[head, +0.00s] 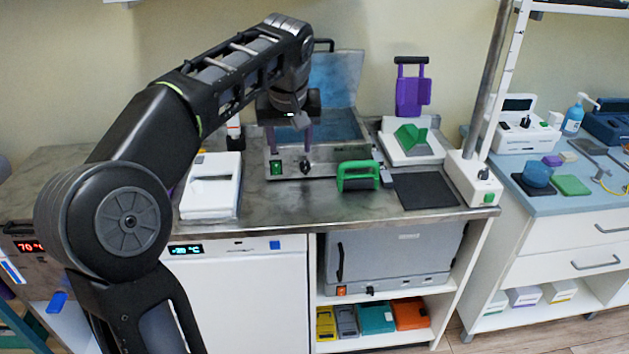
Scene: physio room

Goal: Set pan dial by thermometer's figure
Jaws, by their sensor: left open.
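The steel pan (340,160) stands on the metal bench with its bluish lid raised behind it. Its front panel carries a green switch (276,167) and a small dark dial (304,166). My left gripper (289,138) hangs from above over the pan's front left part, fingers pointing down, open with nothing seen between them. I cannot tell whether the fingers touch the panel. The dial's setting is too small to read. I cannot pick out a separate thermometer. A red display (30,246) at far left starts with 70. My right gripper is not in view.
A white device (212,187) stands left of the pan. A green-handled block (358,177), a dark mat (424,190) and a white unit with a green top (410,142) lie right. A pole (487,95) rises at the bench's right end. A cabinet display (185,249) shows below.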

